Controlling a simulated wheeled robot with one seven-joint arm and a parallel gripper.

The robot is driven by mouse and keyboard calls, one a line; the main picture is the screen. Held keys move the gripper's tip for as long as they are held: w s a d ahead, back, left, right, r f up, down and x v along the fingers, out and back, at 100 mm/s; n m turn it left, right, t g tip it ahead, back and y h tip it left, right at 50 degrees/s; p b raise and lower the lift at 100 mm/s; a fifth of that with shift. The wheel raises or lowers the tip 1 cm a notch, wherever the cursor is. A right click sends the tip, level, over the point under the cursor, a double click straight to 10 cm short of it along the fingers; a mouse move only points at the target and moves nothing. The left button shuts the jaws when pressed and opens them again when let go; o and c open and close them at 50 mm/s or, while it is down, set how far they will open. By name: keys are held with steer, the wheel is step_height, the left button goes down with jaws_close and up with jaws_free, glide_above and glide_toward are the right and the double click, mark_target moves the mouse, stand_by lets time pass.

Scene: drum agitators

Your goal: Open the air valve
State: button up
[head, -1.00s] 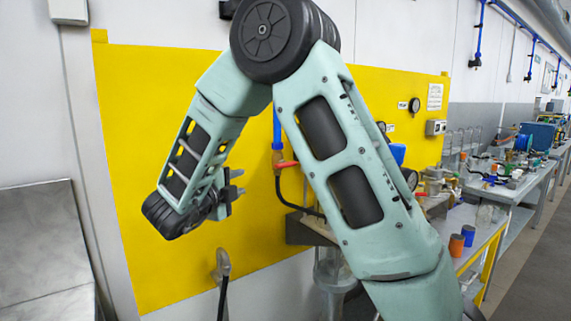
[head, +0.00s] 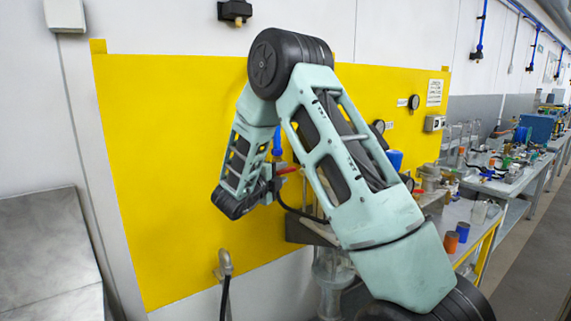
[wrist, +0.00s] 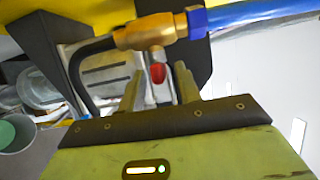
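The air valve has a brass body (wrist: 146,33) on a blue pipe (wrist: 250,14) with a black hose on its other side. Its red handle (wrist: 157,73) points toward my gripper (wrist: 158,88) in the wrist view. My gripper's two fingers are apart, one on each side of the handle's end, with a gap on both sides. I cannot tell how deep the handle sits between them. In the head view my gripper (head: 278,176) is beside the red handle (head: 290,169); my arm hides part of the valve. The blue pipe (head: 277,142) comes down from above.
A yellow wall panel (head: 160,180) stands behind my arm. A grey pipe end (head: 224,265) with a black hose is below left. A bench with an orange cup (head: 450,242) and a blue cup (head: 462,231) is at the right. A green container (wrist: 12,132) shows in the wrist view.

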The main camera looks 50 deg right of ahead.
steer(key=shift+w+d+p, duration=0.15)
steer(key=shift+d+p, duration=0.05)
steer(key=shift+d, duration=0.5)
steer(key=shift+w+d+p, duration=0.1)
steer(key=shift+d+p, duration=0.1)
steer(key=shift+d, duration=0.5)
steer(key=shift+c, duration=0.3)
jaws_close()
